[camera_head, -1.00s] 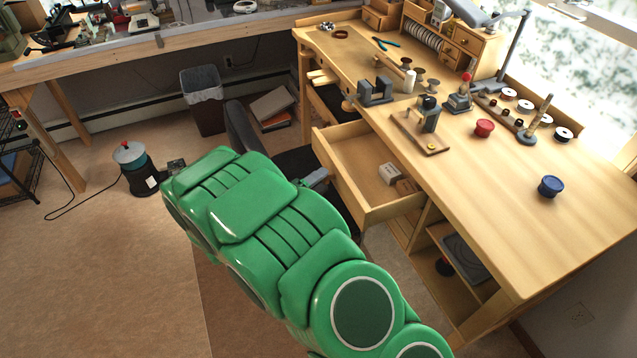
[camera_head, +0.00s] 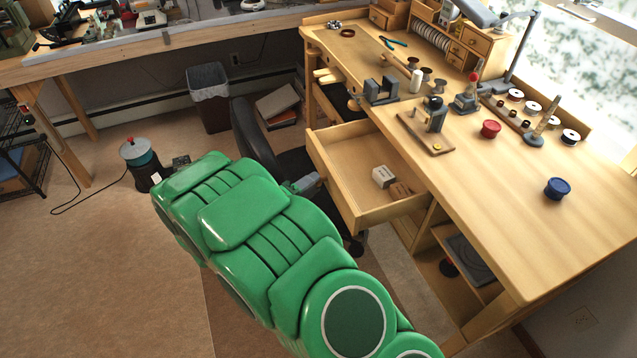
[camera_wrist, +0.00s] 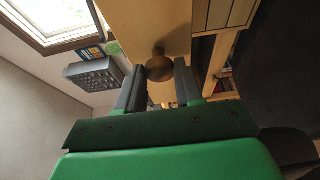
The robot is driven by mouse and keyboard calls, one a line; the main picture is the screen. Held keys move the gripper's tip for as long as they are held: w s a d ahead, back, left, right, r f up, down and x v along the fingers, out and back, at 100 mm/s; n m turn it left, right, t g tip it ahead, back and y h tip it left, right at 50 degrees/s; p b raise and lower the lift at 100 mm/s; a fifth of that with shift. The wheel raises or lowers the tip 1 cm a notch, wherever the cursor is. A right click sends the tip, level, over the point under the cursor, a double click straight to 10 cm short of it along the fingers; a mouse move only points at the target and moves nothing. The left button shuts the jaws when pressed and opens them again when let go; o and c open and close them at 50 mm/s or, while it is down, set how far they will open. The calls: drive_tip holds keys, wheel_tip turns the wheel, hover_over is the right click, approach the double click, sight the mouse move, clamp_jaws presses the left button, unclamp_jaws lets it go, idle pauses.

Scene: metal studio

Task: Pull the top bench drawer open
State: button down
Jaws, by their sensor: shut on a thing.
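The top bench drawer (camera_head: 340,207) stands pulled out from under the wooden workbench (camera_head: 500,200), with its open inside showing in the head view. A pale box and a brown block (camera_head: 400,190) lie in it. In the wrist view my gripper (camera_wrist: 160,75) is shut on the round wooden drawer knob (camera_wrist: 159,67), one dark finger on each side of it, against the pale drawer front (camera_wrist: 150,25). In the head view my green arm reaches toward the drawer front, and the knob and fingertips are mostly hidden.
An office chair (camera_head: 255,135) stands close behind my arm, left of the drawer. Spools, clamps and tools cover the bench top.

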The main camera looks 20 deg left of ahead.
drive_tip(key=shift+s+a, duration=0.2)
drive_tip(key=c, duration=0.7)
unclamp_jaws()
drive_tip(key=shift+c, duration=0.2)
drive_tip(key=v, duration=0.7)
drive_tip(key=shift+s, duration=0.35)
drive_tip(key=shift+a, duration=0.1)
